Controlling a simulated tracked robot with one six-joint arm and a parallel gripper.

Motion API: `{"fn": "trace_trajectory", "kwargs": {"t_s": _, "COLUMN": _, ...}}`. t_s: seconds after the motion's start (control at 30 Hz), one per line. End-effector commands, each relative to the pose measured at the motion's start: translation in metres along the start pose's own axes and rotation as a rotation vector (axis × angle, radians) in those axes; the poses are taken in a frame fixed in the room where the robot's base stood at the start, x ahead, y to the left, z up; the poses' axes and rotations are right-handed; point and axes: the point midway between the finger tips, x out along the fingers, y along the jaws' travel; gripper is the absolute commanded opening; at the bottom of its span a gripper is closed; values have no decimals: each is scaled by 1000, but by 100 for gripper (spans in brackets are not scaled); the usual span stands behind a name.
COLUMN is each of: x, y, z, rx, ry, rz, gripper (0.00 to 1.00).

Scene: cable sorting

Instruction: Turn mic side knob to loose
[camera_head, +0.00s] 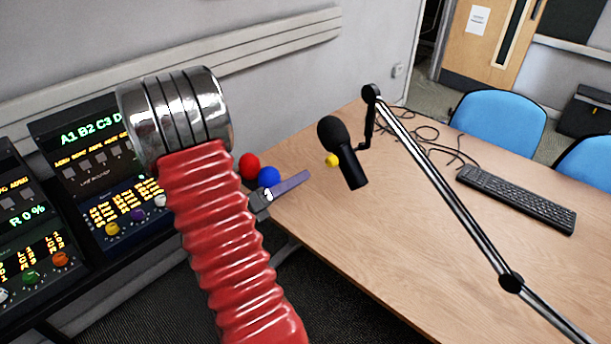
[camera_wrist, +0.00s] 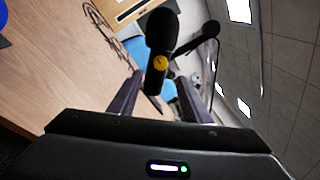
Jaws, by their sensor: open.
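The black microphone (camera_head: 352,170) hangs from a boom arm over the table, tilted, its rounded head at the upper left. A small yellow knob (camera_head: 331,160) sits on its left side. In the wrist view the knob (camera_wrist: 160,62) faces the camera on the microphone body (camera_wrist: 161,35). My gripper (camera_head: 307,176) is left of the knob and a little lower, with a gap between them. In the wrist view my gripper (camera_wrist: 160,80) is open, one finger on each side of the microphone's lower end. Nothing is between the fingers that I can see gripped.
The silver boom arm (camera_head: 450,192) crosses the wooden table (camera_head: 400,245) to the right. A keyboard (camera_head: 517,197), loose cables (camera_head: 425,135) and blue chairs (camera_head: 498,120) lie beyond. Control panels (camera_head: 90,150) stand at left.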

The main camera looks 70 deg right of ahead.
Motion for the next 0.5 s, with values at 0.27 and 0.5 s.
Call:
{"fn": "trace_trajectory", "kwargs": {"t_s": 0.27, "x": -33, "y": 1, "z": 0, "rx": -2, "ry": -2, "rz": 2, "gripper": 44}}
{"fn": "trace_trajectory", "kwargs": {"t_s": 0.5, "x": -42, "y": 0, "z": -1, "rx": -2, "ry": 0, "rz": 0, "gripper": 44}}
